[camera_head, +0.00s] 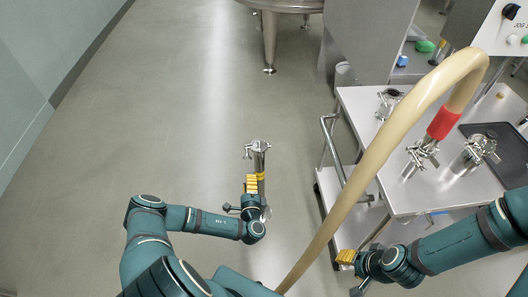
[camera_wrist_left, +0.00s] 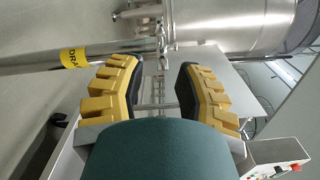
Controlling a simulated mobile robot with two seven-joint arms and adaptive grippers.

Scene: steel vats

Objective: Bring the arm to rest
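My left arm comes in at the lower left of the head view. Its gripper (camera_head: 252,184) has yellow pads and is over the floor beside a steel pipe (camera_head: 261,160). In the left wrist view the two fingers of this gripper (camera_wrist_left: 161,80) stand apart with nothing between them. The pipe (camera_wrist_left: 100,51), with a yellow label, lies beyond the fingers to the upper left. My right gripper (camera_head: 346,257) is at the lower right of the head view, near the trolley's lower shelf. Its finger gap cannot be made out.
A steel trolley (camera_head: 355,105) on the right carries clamp fittings (camera_head: 475,150) and a dark mat (camera_head: 508,175). A thick beige hose (camera_head: 375,160) with a red band arches down in front of it. A vat leg (camera_head: 270,42) stands at the back. The floor at left is clear.

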